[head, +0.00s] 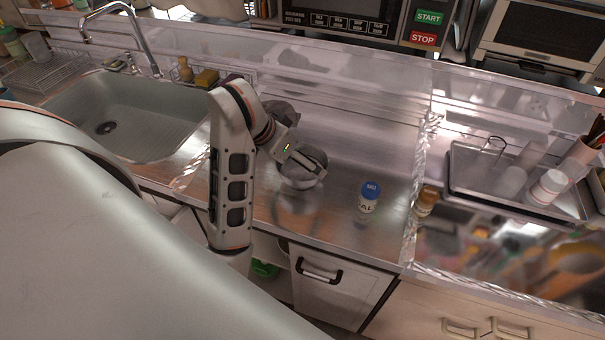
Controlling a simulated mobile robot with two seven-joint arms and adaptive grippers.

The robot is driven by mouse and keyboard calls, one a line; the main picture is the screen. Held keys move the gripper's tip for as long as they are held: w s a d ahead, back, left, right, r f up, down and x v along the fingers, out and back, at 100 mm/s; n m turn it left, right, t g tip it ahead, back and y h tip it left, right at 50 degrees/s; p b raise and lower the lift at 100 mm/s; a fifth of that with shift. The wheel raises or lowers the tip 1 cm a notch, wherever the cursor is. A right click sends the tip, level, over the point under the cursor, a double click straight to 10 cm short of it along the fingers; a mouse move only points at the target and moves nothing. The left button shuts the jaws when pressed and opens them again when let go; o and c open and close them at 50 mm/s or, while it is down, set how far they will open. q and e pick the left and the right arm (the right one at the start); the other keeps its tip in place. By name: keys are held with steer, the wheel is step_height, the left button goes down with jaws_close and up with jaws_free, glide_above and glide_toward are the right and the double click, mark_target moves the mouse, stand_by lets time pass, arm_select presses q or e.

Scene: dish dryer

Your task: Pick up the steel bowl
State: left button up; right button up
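The steel bowl (312,181) is on the steel counter, a little right of the middle of the sink-side worktop in the head view. My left gripper (302,160) is at the bowl, over its upper part and overlapping it in the picture. Its fingertips are too small and too much covered to tell whether they are open, shut or touching the rim. Another round metal vessel (284,112) is partly hidden behind my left wrist. My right gripper is not in view.
A salt shaker with a blue cap (369,197) stands right of the bowl, and a small brown-capped jar (427,200) beyond it. The sink (125,115) is at left, a tray (480,170) at right. Counter between bowl and shaker is clear.

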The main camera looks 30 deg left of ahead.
arm_select(q)
steer(key=shift+b+x, duration=0.3)
steer(key=shift+x, duration=0.95)
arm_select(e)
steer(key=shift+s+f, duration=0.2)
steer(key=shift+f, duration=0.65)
arm_select(q)
steer(key=shift+s, duration=0.1)
steer(key=shift+r, duration=0.1)
steer(key=c, duration=1.1)
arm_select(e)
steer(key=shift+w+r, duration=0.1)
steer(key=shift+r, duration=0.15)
